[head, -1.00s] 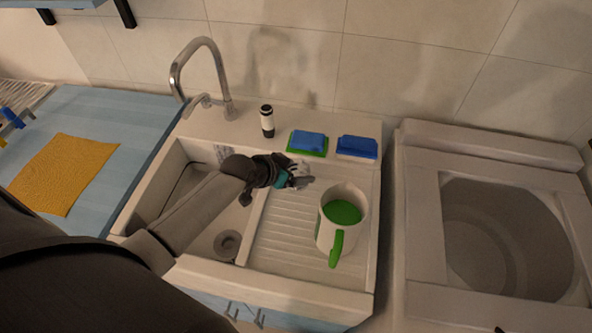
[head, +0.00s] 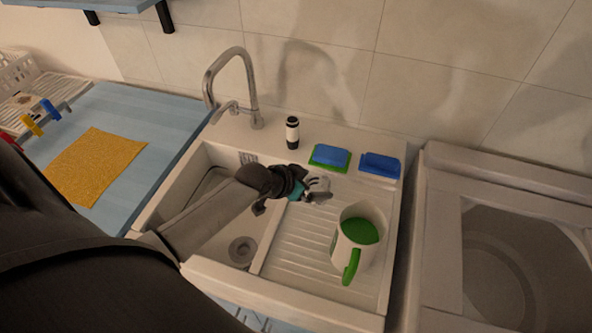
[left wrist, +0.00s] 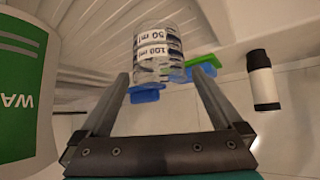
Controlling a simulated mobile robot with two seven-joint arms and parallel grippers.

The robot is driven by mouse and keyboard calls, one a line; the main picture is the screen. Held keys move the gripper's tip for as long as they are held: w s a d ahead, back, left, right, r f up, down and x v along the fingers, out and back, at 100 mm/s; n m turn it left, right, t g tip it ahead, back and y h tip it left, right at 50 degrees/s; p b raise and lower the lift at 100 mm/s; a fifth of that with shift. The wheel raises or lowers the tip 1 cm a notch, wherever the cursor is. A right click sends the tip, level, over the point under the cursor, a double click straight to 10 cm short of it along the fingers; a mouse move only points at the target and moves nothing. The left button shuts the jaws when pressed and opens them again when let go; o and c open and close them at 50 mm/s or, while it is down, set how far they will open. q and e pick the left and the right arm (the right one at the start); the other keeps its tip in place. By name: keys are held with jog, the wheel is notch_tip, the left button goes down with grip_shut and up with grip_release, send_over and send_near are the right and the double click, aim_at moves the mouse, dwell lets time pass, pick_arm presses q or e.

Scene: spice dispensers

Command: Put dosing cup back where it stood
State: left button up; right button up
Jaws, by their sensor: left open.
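The dosing cup is clear with 50 ml and 100 ml labels; it shows in the left wrist view (left wrist: 163,45) and, small and faint, in the head view (head: 319,183). It is at the back of the sink's ribbed drainboard (head: 300,245). My left gripper (head: 313,195) is at the cup, its fingers partly hiding it. In the left wrist view the gripper (left wrist: 158,78) is open, with the cup at and beyond its fingertips, between them. I cannot tell whether the fingers touch it. My right gripper is not in view.
A white mug (head: 342,245) with green inside and a green handle stands on the drainboard. Behind are a blue-green sponge (head: 330,157), a blue sponge (head: 380,165) and a black-white bottle (head: 292,132). The faucet (head: 250,85) rises left; the basin (head: 205,185) is empty.

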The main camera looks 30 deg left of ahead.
pick_arm(q)
jog(key=p+v, duration=0.1)
jog(key=v, duration=0.9)
jog(key=shift+p, duration=0.35)
